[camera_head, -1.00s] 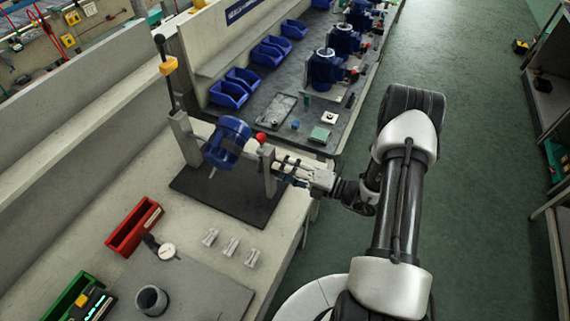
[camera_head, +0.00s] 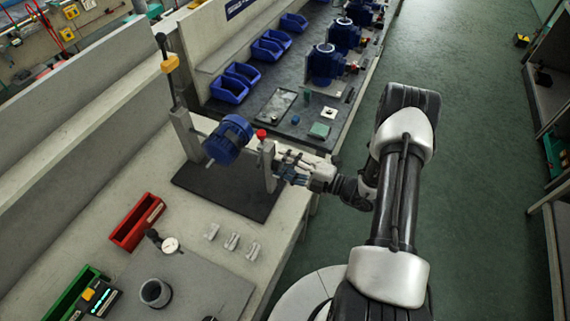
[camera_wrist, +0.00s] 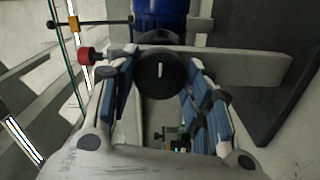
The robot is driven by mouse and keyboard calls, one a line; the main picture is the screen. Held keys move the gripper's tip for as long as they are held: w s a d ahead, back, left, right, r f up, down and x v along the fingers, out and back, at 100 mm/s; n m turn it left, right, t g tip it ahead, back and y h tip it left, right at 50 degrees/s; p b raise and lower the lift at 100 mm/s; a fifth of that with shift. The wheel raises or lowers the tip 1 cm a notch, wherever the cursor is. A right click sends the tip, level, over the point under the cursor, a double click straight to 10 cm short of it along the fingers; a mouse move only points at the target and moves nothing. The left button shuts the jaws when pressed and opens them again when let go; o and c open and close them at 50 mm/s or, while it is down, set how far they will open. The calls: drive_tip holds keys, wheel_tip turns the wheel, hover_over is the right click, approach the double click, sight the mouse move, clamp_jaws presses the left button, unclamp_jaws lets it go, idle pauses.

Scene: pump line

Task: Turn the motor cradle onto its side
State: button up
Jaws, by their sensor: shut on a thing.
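The motor cradle holds a blue motor (camera_head: 228,140) between two grey posts on a dark base plate (camera_head: 222,196). The motor lies tilted, its pale shaft pointing down and to the left in the head view. A round black knob (camera_wrist: 160,74) with a white mark sits at the outer side of the near post (camera_head: 268,166). My gripper (camera_head: 283,168) is at this post, shut on the knob, with one finger on each side of it in the wrist view (camera_wrist: 160,85). A red-topped pin (camera_head: 261,134) stands at this post and also shows in the wrist view (camera_wrist: 86,56).
A tall dark rod with a yellow block (camera_head: 168,65) rises by the far post. A red bin (camera_head: 137,222), a dial gauge (camera_head: 170,244) and several small grey blocks (camera_head: 231,241) lie in front of the cradle. Blue bins and other motors stand on the bench behind.

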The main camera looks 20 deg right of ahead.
drive_tip(key=o, duration=1.5)
drive_tip(key=shift+o, duration=0.2)
drive_tip(key=v, duration=1.2)
